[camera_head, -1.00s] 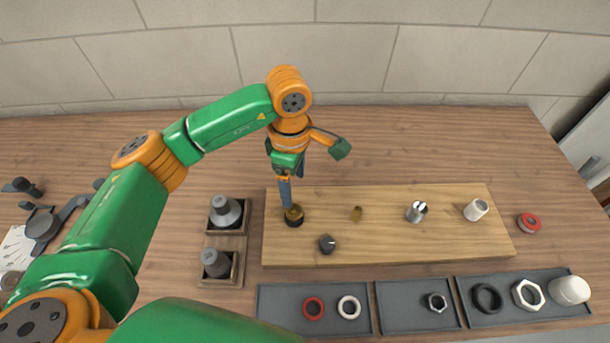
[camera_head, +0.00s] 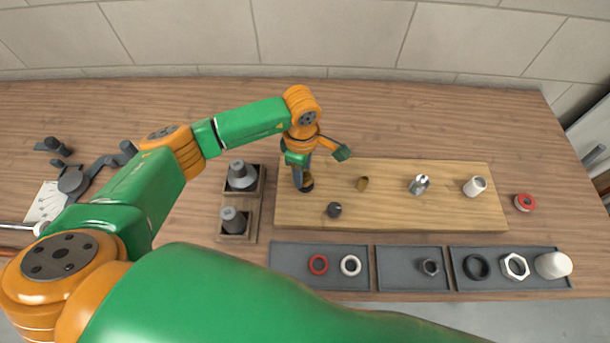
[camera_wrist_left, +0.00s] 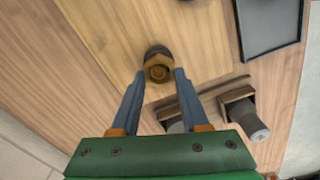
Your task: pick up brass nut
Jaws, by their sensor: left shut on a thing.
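The brass nut (camera_wrist_left: 158,70) sits on a dark round fitting at the left end of the light wooden board (camera_head: 400,215). In the head view the nut (camera_head: 308,181) is partly hidden by a finger. My left gripper (camera_head: 302,183) reaches down to it from above. In the left wrist view its two blue-grey fingertips (camera_wrist_left: 160,73) are on either side of the nut, shut on it. The nut still appears to be at the fitting; I cannot tell any lift. My right gripper is not in view.
On the board stand a dark knob (camera_head: 334,210), a small brass piece (camera_head: 362,184), a metal fitting (camera_head: 419,184) and a white cylinder (camera_head: 474,187). A wooden holder (camera_head: 225,238) with grey cones stands left. Grey trays (camera_head: 400,283) with rings lie in front.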

